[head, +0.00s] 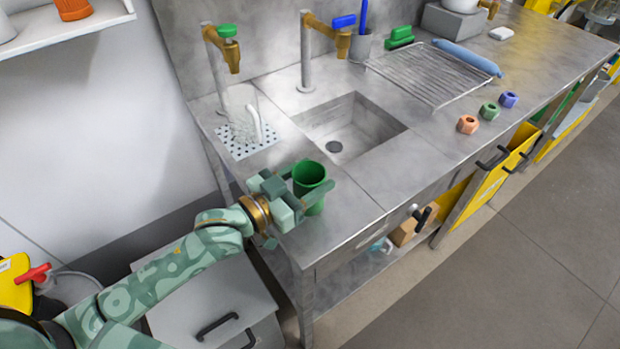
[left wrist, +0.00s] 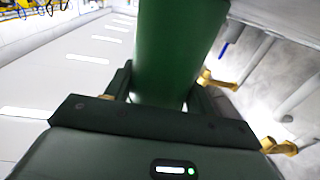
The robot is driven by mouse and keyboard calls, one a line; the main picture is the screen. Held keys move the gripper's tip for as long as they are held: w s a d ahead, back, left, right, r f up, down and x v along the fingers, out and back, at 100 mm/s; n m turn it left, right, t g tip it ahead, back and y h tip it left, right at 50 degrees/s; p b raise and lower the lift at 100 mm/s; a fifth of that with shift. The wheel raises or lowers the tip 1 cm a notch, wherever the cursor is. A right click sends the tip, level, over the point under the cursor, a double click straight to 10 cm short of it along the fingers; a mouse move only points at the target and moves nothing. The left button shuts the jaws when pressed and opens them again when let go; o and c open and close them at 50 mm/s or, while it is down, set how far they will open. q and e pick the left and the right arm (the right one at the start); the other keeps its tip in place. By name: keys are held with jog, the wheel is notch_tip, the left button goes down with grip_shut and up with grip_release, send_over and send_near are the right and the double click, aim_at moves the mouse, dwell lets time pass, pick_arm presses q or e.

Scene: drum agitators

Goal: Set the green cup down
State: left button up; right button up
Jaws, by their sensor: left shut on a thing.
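The green cup (head: 310,176) is upright at the near left corner of the steel counter (head: 352,202). My left gripper (head: 298,192) is shut on it, with its fingers around the cup's sides. In the left wrist view the green cup (left wrist: 176,50) fills the upper middle, between the gripper's fingers (left wrist: 160,88). I cannot tell whether the cup's base touches the counter, as the gripper and the angle hide it. My right gripper is not in view.
A sink basin (head: 349,127) lies behind the cup, with a perforated drain plate (head: 232,143) to its left. Three coloured nuts, including an orange one (head: 467,124), stand near the front edge. A wire rack (head: 425,80) lies farther back. Counter right of the cup is clear.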

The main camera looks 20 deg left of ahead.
pick_arm(q)
jog(key=o, duration=1)
jog(key=shift+c, duration=0.2)
jog(key=shift+s+a+r, duration=0.1)
jog(key=shift+s, duration=0.05)
jog(key=p+v, duration=0.1)
jog(key=v, duration=1)
jog(key=shift+s+p, duration=0.3)
jog(key=shift+p, duration=0.05)
jog(key=shift+a, duration=0.2)
